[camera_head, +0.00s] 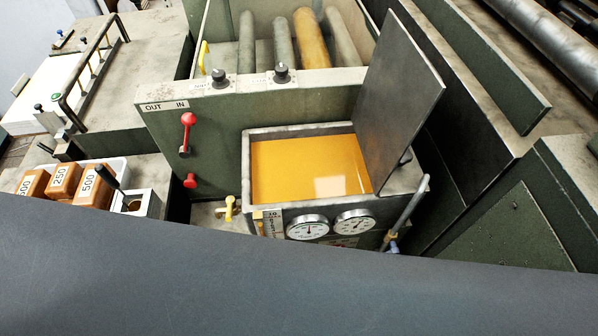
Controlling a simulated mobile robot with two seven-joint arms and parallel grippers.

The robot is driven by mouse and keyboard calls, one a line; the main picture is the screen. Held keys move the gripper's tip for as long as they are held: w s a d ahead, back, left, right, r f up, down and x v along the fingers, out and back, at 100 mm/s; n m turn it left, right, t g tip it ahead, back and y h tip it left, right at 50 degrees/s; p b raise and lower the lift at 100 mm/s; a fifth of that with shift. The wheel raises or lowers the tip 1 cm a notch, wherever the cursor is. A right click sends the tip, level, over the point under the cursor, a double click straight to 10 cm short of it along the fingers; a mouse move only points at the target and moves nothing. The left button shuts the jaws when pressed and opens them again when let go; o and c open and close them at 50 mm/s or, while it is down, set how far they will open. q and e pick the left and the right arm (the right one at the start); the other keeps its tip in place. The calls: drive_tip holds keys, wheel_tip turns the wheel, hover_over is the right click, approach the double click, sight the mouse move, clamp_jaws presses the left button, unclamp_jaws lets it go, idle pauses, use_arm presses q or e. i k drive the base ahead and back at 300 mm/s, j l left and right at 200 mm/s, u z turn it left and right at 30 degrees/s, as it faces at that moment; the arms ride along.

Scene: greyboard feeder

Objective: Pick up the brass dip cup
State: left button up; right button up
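A small pale square holder (150,205) stands at the left, with a round opening in its top. A brownish, brass-coloured round shape (132,204) shows in that opening. It looks like the dip cup, but it is small and mostly hidden, so I cannot be sure. A black handle (108,177) slants up and to the left from the opening. Neither of my grippers is in view.
Orange-brown containers (94,187) marked with numbers sit in a white tray just left of the holder. An open-lidded tank (391,186) of amber liquid with two dials stands at centre. Red levers (188,120) are on the green panel. The lower view is blocked.

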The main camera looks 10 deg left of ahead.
sight(105, 174)
drive_tip(key=k+u, duration=0.1)
drive_tip(key=u, duration=0.4)
drive_tip(key=j+u, duration=0.15)
drive_tip(key=u, duration=0.35)
drive_tip(key=k+j+u, duration=0.15)
drive_tip(key=u, duration=0.35)
drive_tip(key=k+z, duration=0.15)
drive_tip(key=z, duration=1.35)
drive_tip(key=i+j+u, duration=0.1)
drive_tip(key=u, duration=1.4)
drive_tip(key=i+j, duration=0.05)
